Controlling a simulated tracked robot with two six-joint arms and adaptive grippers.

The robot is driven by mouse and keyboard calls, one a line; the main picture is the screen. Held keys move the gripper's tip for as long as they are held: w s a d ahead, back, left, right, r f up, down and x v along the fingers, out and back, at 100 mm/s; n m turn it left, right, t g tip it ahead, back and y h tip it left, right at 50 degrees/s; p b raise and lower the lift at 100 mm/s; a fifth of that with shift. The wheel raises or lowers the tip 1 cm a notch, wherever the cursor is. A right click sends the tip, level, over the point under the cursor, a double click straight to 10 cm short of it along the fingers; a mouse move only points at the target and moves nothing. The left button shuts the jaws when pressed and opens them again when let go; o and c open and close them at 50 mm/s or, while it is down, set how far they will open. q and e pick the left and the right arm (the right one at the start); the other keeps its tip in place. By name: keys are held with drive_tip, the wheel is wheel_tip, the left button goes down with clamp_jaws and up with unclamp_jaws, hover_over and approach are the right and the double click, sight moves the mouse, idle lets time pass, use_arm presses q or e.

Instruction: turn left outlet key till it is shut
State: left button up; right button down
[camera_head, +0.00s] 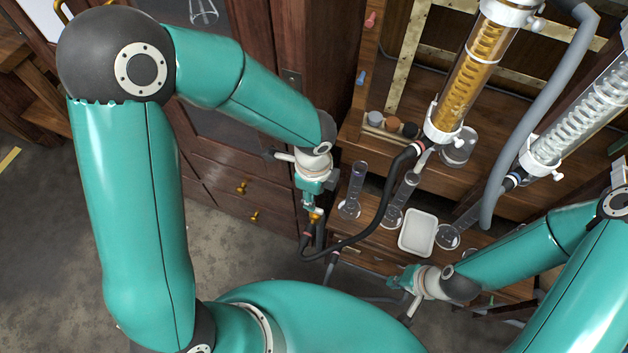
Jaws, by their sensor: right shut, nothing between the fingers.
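My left gripper (313,212) points down in the middle of the view, beside the front left of the wooden bench. A small brass-yellow piece (316,218), which looks like the left outlet key, shows right at its fingertips. The fingers hide part of it, so I cannot tell whether they grip it or how far it is turned. A black hose (352,240) with a reddish end runs just below it. My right gripper (394,283) is shut and empty, low near the bench's front edge, apart from the key.
On the bench (385,240) stand a white tray (418,233) and several glass cylinders (351,190). An amber-filled condenser (470,80) and a clear coiled condenser (585,115) rise behind, with a thick grey hose (535,110) between them. A wooden cabinet (225,190) stands left.

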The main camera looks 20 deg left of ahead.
use_arm(q)
wheel_tip(320, 180, up, 5)
drive_tip(key=shift+r, duration=0.15)
use_arm(e)
drive_tip(key=shift+s, duration=0.1)
idle(0.5)
